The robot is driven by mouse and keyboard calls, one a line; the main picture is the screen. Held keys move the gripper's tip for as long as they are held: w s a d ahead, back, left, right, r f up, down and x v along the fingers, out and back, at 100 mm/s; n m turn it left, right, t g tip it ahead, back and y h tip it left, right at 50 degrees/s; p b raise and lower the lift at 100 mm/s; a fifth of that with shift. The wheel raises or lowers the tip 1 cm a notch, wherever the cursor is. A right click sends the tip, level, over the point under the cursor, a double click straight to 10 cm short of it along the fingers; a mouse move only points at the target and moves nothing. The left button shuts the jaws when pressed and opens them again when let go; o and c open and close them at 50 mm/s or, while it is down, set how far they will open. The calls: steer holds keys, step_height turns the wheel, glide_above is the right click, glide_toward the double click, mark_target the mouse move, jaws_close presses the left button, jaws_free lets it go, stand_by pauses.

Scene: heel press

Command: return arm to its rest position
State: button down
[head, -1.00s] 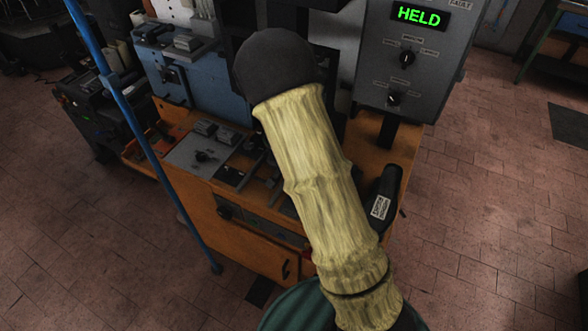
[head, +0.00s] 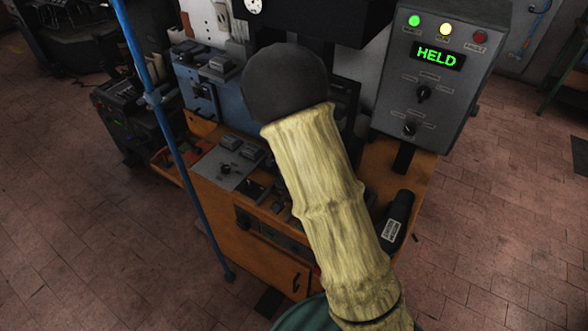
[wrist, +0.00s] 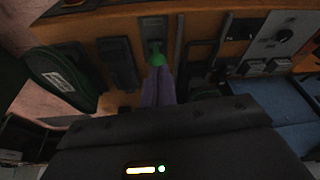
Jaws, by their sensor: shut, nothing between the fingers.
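My arm in its pale yellow, ribbed sleeve (head: 330,215) reaches up over the orange workbench (head: 262,262) and ends in a dark round joint (head: 284,82). My gripper is hidden behind the arm in the head view. In the wrist view, my gripper (wrist: 158,72) shows as narrow purple fingers, closed together and empty. A small green knob-like shape (wrist: 157,59) shows at their tips; I cannot tell whether they touch it. The dark hand body fills the lower part of that view.
A grey control box (head: 440,75) reads HELD, with green (head: 414,21) and pale yellow (head: 446,29) lamps lit and a dull red one. A blue pole (head: 170,130) stands left. A dark labelled device (head: 396,220) sits at the bench's right edge. Open tiled floor lies right.

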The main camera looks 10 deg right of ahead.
steer(key=s+d+r+n+b, duration=0.2)
steer(key=s+r+n, duration=0.1)
steer(key=s, duration=0.4)
steer(key=s+d+r+n+y+b, duration=0.1)
steer(key=s+d+r+n+b, duration=0.1)
steer(key=s+r, duration=0.3)
steer(key=s+n+b, duration=0.1)
steer(key=s, duration=0.1)
steer(key=shift+s, duration=0.35)
steer(key=shift+s, duration=0.2)
